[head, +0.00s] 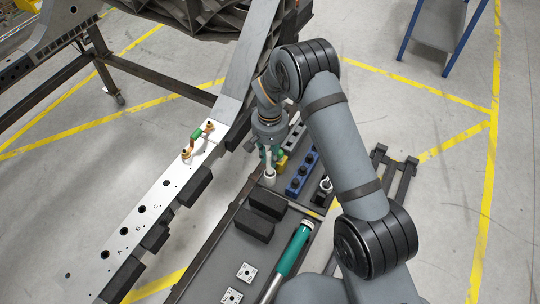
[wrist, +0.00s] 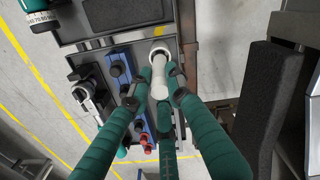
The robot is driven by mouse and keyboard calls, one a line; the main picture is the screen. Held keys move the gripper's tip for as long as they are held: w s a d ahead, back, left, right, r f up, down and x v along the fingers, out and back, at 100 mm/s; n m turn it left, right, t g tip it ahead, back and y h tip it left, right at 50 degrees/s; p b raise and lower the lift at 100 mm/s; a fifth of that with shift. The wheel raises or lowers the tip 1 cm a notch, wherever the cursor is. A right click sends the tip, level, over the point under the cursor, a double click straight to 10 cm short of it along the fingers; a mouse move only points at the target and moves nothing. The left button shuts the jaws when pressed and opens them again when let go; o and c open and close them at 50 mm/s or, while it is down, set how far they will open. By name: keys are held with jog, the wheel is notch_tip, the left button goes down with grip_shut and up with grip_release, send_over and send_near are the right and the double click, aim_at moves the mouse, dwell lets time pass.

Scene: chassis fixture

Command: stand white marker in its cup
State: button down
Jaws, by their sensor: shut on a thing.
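The white marker (wrist: 160,84) is held between the green fingers of my gripper (wrist: 158,97) in the wrist view. Its far end points at a white round cup (wrist: 158,48), and the two overlap there. I cannot tell whether the tip is inside the cup or just above it. In the head view my gripper (head: 268,154) points down over the tray, with the marker roughly upright below it and the white cup (head: 269,179) directly under. The fingers and the marker itself hide part of the cup's opening.
A blue holder with dark round pieces (head: 301,174) stands right of the cup. Black blocks (head: 267,203), a green-and-white cylindrical tool (head: 293,250) and small white plates (head: 246,272) lie in the tray. A metal beam with holes (head: 150,205) runs along the left.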

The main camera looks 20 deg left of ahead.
jog(key=shift+f+b, duration=1.3)
jog(key=shift+f, duration=0.35)
jog(key=c, duration=1.6)
grip_release()
jog(key=shift+o, duration=0.3)
jog(key=shift+r, duration=0.1)
notch_tip(320, 180, up, 9)
jog(key=p, duration=0.6)
jog(key=shift+f, duration=0.2)
